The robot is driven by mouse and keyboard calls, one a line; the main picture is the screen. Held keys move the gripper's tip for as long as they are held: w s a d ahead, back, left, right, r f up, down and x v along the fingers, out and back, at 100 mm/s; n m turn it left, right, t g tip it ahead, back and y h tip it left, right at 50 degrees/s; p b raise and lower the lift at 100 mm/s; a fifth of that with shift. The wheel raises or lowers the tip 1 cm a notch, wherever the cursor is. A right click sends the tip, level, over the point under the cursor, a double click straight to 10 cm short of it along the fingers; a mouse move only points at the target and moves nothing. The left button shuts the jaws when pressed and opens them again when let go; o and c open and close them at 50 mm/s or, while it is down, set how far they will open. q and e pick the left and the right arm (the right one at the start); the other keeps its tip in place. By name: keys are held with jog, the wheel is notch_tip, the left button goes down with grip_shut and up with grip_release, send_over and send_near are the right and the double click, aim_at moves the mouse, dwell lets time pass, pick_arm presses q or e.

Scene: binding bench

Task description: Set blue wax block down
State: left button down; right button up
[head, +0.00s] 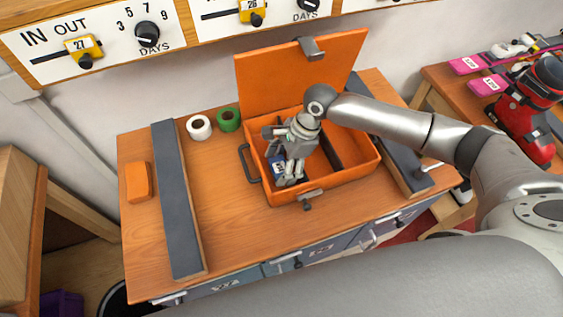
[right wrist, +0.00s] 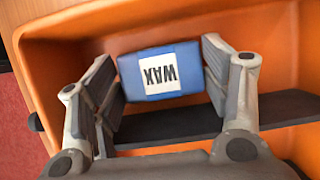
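The blue wax block (right wrist: 161,72) has a white label reading WAX, upside down in the right wrist view. My right gripper (right wrist: 165,70) is down inside the orange box, with the block between its two fingers and both pads against its sides. In the head view the blue block (head: 278,164) shows beside my right gripper (head: 291,178), partly hidden by it. I cannot tell whether the block touches the box floor. The open orange box (head: 284,197) stands on the wooden bench, its lid raised at the back. My left gripper is not in view.
A dark divider (right wrist: 170,124) runs across the box. White tape (head: 199,127) and green tape (head: 228,119) stand left of the box. A grey strip (head: 178,200) and an orange block (head: 138,182) are farther left.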

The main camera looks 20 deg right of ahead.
jog(key=shift+o, duration=1.3)
jog(key=shift+r, duration=0.1)
jog(key=b+v, duration=0.2)
jog(key=v, duration=1)
